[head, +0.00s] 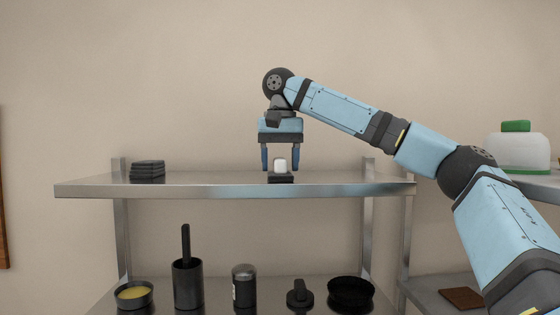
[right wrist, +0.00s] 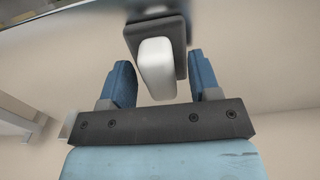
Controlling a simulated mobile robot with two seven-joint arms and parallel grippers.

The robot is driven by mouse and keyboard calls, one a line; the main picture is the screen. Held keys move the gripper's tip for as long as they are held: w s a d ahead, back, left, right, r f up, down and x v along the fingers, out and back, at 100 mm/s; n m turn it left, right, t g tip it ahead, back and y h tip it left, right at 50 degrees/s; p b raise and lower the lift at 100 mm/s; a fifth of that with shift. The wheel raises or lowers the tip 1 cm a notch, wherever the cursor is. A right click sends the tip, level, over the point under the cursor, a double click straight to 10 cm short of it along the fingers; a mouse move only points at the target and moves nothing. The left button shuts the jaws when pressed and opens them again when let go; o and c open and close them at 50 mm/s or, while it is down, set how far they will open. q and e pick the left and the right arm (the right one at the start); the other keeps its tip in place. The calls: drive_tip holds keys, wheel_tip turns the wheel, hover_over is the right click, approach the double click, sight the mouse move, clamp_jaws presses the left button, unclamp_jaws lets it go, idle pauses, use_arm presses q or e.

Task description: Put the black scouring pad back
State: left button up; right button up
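A flat black block with a white upright piece (head: 280,166) on it sits near the front edge of the upper steel shelf; it looks like a black pad (head: 281,179) with a white handle. It also shows in the right wrist view, as a white piece (right wrist: 155,68) and black part (right wrist: 172,28). My right gripper (head: 280,158) points down over it. Its fingers are open, one on each side of the white piece, with gaps showing. A stack of black pads (head: 147,170) lies at the shelf's left end. My left gripper is not in view.
The upper shelf (head: 215,184) is bare between the stack and the gripper. The lower shelf holds a yellow-filled bowl (head: 134,294), a dark canister (head: 188,283), a jar (head: 244,286), a knobbed black item (head: 299,294) and a black pan (head: 351,293). A white green-topped container (head: 518,153) stands right.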

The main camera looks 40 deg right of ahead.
idle(0.3)
drive_tip(key=shift+r, duration=0.35)
wheel_tip(320, 180, up, 13)
idle(0.4)
